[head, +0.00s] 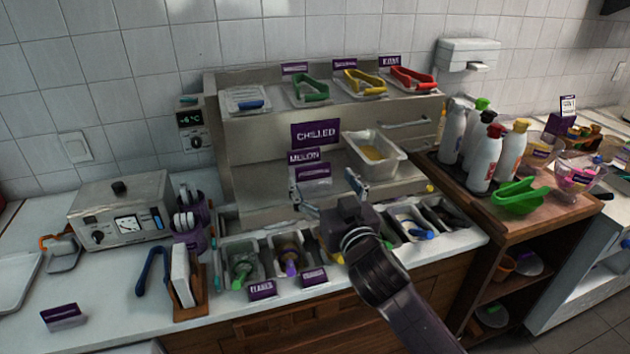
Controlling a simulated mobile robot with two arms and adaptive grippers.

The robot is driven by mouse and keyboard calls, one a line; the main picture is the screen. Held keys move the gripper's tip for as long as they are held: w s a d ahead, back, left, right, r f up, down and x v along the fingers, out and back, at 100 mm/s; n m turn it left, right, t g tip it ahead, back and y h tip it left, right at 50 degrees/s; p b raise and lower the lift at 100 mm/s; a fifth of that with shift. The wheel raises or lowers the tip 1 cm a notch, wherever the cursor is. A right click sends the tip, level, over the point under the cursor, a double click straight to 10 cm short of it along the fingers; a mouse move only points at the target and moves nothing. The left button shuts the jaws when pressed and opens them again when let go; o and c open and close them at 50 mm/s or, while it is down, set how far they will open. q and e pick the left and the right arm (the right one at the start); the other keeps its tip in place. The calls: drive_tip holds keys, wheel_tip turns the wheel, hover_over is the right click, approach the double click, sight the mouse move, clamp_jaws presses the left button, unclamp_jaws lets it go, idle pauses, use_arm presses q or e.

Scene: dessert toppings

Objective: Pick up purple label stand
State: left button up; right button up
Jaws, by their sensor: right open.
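Several purple label stands are in view, and I cannot tell which one the task means. A purple stand reading MELON (304,156) stands on the middle steel shelf, with another purple label (313,172) just below it. A larger purple CHILLED sign (315,134) is above them. A purple label stand (63,317) sits alone on the white counter at the lower left. My right gripper (325,187) is open and empty, its fingers spread toward the MELON stand and the label below it. It hides part of the topping bins. My left gripper is not in view.
A clear tub (374,158) with yellow contents stands right of the labels. Topping bins with purple labels (262,290) line the counter front. Squeeze bottles (484,158) stand at right. A steel appliance (123,212) is at left. The counter's front left is partly clear.

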sight(314, 172)
drive_tip(key=shift+w+a, duration=0.15)
drive_tip(key=shift+w, duration=0.25)
drive_tip(key=p+x, duration=0.1)
drive_tip(key=x, duration=0.2)
drive_tip(key=shift+s+a+f+p, duration=0.1)
drive_tip(key=shift+a+f+p, duration=0.1)
drive_tip(key=shift+p, duration=0.1)
drive_tip(key=shift+w+a+f, duration=0.1)
drive_tip(key=shift+w, duration=0.55)
drive_tip(key=shift+s, duration=0.1)
drive_tip(key=shift+c, duration=1.3)
drive_tip(key=c, duration=1)
